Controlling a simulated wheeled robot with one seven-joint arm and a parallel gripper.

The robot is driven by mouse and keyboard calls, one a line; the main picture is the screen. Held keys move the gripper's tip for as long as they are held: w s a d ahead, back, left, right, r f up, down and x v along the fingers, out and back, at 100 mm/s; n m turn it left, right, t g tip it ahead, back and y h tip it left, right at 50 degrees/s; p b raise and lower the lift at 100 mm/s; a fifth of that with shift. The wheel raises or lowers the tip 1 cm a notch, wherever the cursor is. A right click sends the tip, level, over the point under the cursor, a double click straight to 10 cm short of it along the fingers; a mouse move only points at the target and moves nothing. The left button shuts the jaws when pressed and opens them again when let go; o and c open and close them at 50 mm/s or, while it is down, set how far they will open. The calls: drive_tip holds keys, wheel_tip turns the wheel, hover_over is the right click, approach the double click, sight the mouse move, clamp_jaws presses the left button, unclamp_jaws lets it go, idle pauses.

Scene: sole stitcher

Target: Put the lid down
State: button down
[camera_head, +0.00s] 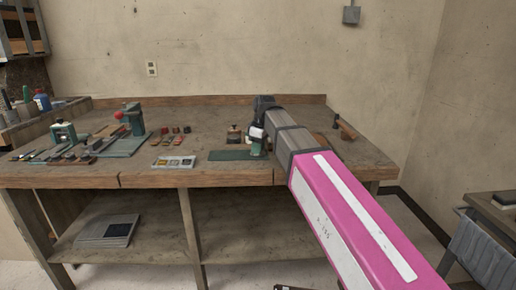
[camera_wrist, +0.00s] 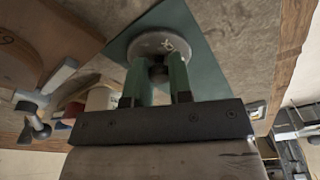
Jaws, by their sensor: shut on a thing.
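My gripper (camera_wrist: 159,72) has two green fingers. In the wrist view they are shut on the small dark knob of a round grey lid (camera_wrist: 150,42). The lid is over the dark green mat (camera_wrist: 205,62); I cannot tell whether it touches the mat. In the head view my gripper (camera_head: 257,149) is at the right end of the green mat (camera_head: 226,155), near the bench's front edge. The lid cannot be made out there. A small brown jar (camera_head: 234,134) stands just behind the mat.
The wooden bench (camera_head: 150,179) carries a tray of small parts (camera_head: 174,162) left of the mat. Several tools and a green device (camera_head: 131,117) with a red knob stand farther left. A wooden-handled tool (camera_head: 346,129) lies at the right. The back of the bench is mostly clear.

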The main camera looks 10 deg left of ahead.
sight(262, 154)
drive_tip(key=c, duration=1)
unclamp_jaws()
drive_tip(key=shift+f, duration=0.1)
drive_tip(key=r, duration=0.4)
drive_tip(key=d+r, duration=0.1)
drive_tip(key=r, duration=0.7)
drive_tip(key=shift+s+d+r, duration=0.1)
drive_tip(key=shift+s+d, duration=0.05)
drive_tip(key=shift+d, duration=0.2)
